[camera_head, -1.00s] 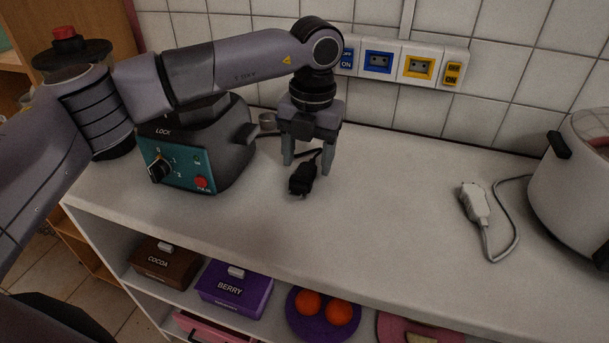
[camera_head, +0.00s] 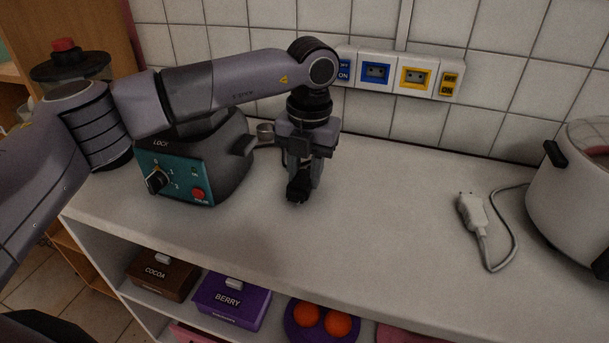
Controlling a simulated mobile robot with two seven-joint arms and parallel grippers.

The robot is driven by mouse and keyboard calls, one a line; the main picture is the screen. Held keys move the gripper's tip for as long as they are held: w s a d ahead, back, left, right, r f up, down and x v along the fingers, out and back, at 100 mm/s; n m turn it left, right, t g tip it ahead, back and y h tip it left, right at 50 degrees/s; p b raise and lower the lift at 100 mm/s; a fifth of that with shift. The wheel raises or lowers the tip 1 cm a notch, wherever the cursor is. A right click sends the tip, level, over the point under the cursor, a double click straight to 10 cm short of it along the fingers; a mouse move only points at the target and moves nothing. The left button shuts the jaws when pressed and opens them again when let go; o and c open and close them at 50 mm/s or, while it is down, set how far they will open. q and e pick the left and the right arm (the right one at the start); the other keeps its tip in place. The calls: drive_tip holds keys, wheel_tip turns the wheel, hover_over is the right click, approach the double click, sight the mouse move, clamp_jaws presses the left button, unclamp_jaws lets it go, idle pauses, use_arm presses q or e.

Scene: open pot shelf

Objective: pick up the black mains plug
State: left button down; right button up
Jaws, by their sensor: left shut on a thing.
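The black mains plug (camera_head: 297,191) is at the worktop, to the right of the blender base, with its front end showing below the fingers. My left gripper (camera_head: 303,180) points down over it and is shut on it. The fingers hide part of the plug and most of its cord. I cannot tell whether the plug still touches the worktop. My right gripper is not in view.
A grey appliance base (camera_head: 205,165) with a teal panel stands close left of the gripper. Sockets (camera_head: 398,77) are on the tiled wall behind. A white plug (camera_head: 472,213) and its cord lead to a white pot (camera_head: 572,195) at right. The worktop (camera_head: 385,205) between is clear.

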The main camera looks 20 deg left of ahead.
sight(305, 174)
use_arm(q)
wheel_tip(305, 174, up, 19)
drive_tip(key=p, duration=0.1)
drive_tip(key=shift+r, duration=0.15)
